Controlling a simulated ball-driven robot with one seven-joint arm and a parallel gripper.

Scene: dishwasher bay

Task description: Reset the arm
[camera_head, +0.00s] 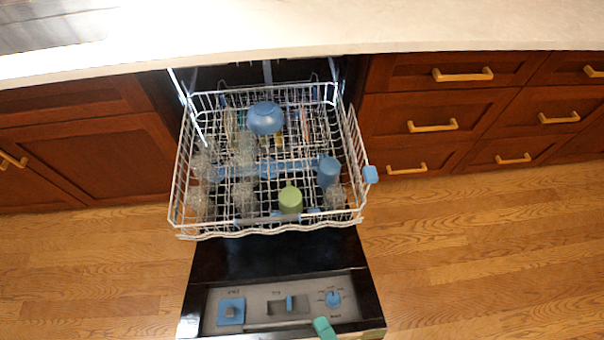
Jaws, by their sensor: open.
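My arm and gripper do not show clearly in the head view. A small teal piece (324,328) shows at the bottom edge, over the front of the dishwasher door; I cannot tell what it belongs to. The dishwasher door (270,258) is folded down open, and the upper rack (181,190) is pulled out above it. A blue bowl (265,118), a green cup (290,199), a blue cup (328,171) and several clear glasses (246,195) stand in the rack.
A pale countertop (330,25) runs across the back. Brown drawers (440,110) with gold handles are on the right, and a brown cabinet (85,155) is on the left. A blue piece (371,174) shows at the rack's right side. The wooden floor (480,250) is clear on both sides.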

